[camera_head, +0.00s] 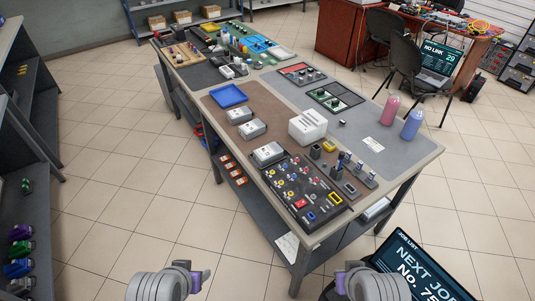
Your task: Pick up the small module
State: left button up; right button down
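No object is clearly marked as the small module. A small dark block (342,123) lies alone on the grey mat at the right of the long workbench. White box-like units (239,115) (252,129) (268,153) stand on the brown mat, with a larger white case (307,125) to their right. My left gripper (202,278) and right gripper (342,281) show only partly at the bottom edge, low in front of the bench and apart from everything on it. Their fingers are not clear, and I see nothing held.
A dark panel (324,211) with coloured connectors lies at the bench's near end. A blue tray (228,96), pink bottle (391,109) and blue bottle (412,124) stand farther back. A screen (425,275) is at bottom right, a shelf (22,161) at left. Tiled floor between is clear.

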aim_at(272, 152)
jog(key=j, duration=0.5)
jog(key=i+j, duration=0.1)
jog(key=j, duration=0.25)
jog(key=i+j+z, duration=0.1)
jog(key=j, duration=0.25)
jog(key=i+j, duration=0.1)
jog(key=j, duration=0.3)
jog(key=i+j, duration=0.1)
jog(key=i, duration=0.25)
jog(key=i+j+z, duration=0.15)
jog(key=i, duration=0.25)
